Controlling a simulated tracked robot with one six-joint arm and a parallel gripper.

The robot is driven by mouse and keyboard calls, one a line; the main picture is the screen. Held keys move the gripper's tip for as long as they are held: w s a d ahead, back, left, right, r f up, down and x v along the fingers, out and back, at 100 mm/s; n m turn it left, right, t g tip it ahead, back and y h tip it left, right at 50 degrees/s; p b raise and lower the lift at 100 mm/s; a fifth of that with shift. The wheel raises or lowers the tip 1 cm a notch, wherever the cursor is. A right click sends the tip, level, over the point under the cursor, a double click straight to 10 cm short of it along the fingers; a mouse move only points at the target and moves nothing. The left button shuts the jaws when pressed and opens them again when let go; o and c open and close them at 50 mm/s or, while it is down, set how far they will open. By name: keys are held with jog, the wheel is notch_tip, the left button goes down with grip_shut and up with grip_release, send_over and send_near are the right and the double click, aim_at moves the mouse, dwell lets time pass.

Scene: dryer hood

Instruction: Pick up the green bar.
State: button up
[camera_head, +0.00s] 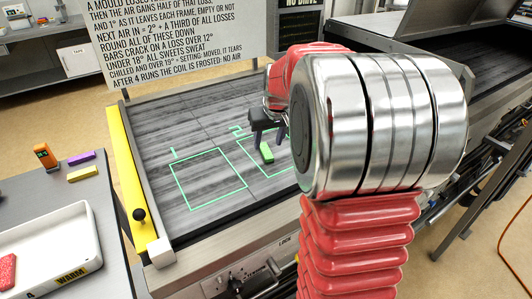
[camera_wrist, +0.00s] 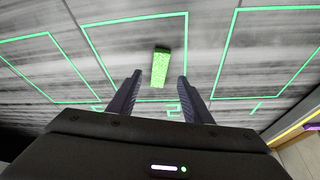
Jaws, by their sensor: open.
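The green bar (camera_head: 266,152) lies on the grey streaked conveyor surface (camera_head: 195,125), near the left edge of a green outlined square. In the wrist view the green bar (camera_wrist: 160,67) lies inside the middle outline, with its length running away from me. My gripper (camera_head: 268,128) is above the surface close to the bar. How high the fingers are above the surface I cannot tell.
A yellow strip (camera_head: 128,170) with a black knob edges the surface at left. A side table holds a purple bar (camera_head: 82,158), a yellow bar (camera_head: 82,174), an orange device (camera_head: 45,156) and a white tray (camera_head: 75,222) marked WARM. A sign (camera_head: 180,40) stands behind.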

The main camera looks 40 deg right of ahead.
aim_at(266, 151)
jog(key=shift+x, duration=2.5)
jog(key=shift+w+d, duration=0.1)
jog(key=shift+c, duration=0.4)
jog(key=c, duration=1.1)
